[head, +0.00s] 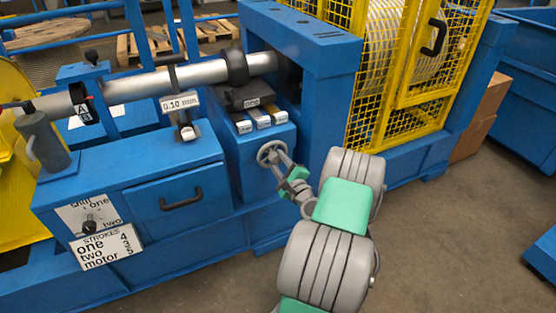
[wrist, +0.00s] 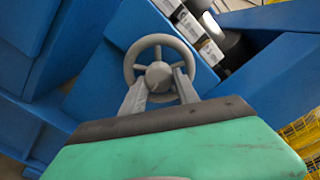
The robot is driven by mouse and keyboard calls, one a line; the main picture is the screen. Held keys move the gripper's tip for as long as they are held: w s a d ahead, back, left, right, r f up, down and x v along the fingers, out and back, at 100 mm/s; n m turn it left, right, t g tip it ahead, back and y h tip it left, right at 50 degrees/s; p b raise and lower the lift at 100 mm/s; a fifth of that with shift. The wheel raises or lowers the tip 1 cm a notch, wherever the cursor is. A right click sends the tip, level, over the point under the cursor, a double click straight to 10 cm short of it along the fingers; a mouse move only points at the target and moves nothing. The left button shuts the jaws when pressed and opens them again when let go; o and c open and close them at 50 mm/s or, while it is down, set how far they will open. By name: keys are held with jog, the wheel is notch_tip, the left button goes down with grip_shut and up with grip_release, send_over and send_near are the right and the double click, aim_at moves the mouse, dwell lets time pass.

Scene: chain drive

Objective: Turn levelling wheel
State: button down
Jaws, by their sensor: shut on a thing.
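The levelling wheel (head: 271,153) is a small grey spoked handwheel on the front of a blue block below the shaft. It also shows in the wrist view (wrist: 136,72), where its rim and hub face me. My gripper (head: 281,163) reaches it from the lower right in the head view. In the wrist view my gripper (wrist: 160,83) has its two grey fingers at the wheel's lower part, on either side of the hub, shut on the wheel. The fingertips overlap the spokes, so the exact contact is partly hidden.
Above the wheel is a dark block with light labelled pieces (head: 256,118) under a metal shaft (head: 185,76). A blue drawer cabinet (head: 125,180) stands at left. A yellow mesh guard (head: 400,120) stands at right. The floor (head: 460,230) at lower right is clear.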

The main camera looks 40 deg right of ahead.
jog(key=shift+w+a, duration=0.1)
dwell(0.4)
jog(key=c, duration=0.9)
grip_release()
jog(key=v, duration=0.8)
